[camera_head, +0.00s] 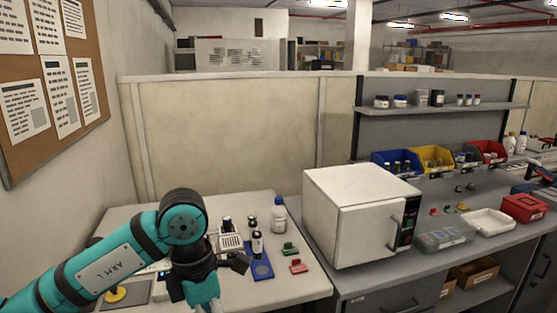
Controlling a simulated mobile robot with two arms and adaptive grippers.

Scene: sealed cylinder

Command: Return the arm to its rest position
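My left arm (105,274), teal with black joints and marked ARM L, comes in from the lower left and bends down at a round teal joint (183,215). My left gripper (208,306) is at the bottom edge, mostly cut off or hidden behind the wrist; its fingers and any held thing cannot be made out. A dark-and-white cylinder (257,245) stands upright on a blue plate (262,269), right of the wrist and apart from it. My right arm and gripper are not in view.
A white bottle (279,215), a green block (289,249) and a red block (298,266) are on the left table (300,288). A white box-shaped appliance (358,215) with its door shut stands right of them. Colored bins (433,160) line the right bench.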

